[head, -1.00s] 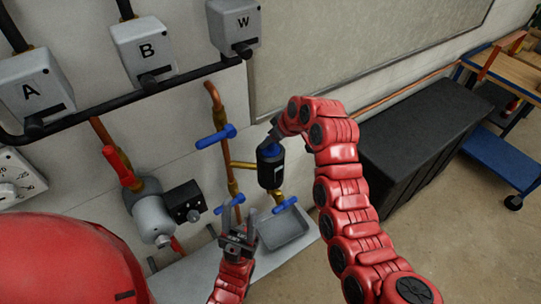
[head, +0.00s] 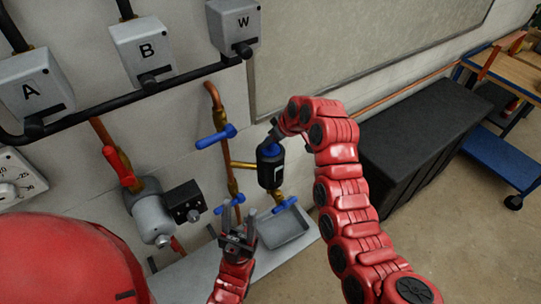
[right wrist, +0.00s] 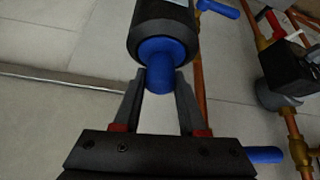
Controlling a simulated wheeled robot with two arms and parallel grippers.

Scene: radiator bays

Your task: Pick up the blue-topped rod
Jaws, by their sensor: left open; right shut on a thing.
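The blue top (right wrist: 166,63) shows between the fingertips of my right gripper (right wrist: 160,82) in the right wrist view. It sticks out of a black cylinder (right wrist: 163,28), and the fingers close on its sides. In the head view the same black cylinder (head: 270,172) stands upright on the brass pipework, with its blue top (head: 276,151) just below my right gripper (head: 272,143). How far any rod reaches inside the cylinder is hidden. My left gripper (head: 238,222) is open and empty, pointing up, low and left of the cylinder.
Blue valve handles (head: 216,137) and a grey tray (head: 283,238) are close to my left gripper. A red-handled valve (head: 122,167) with a black box is at left. Boxes A, B and W hang above a black pipe. A dark chest (head: 425,140) stands at right, with open floor before it.

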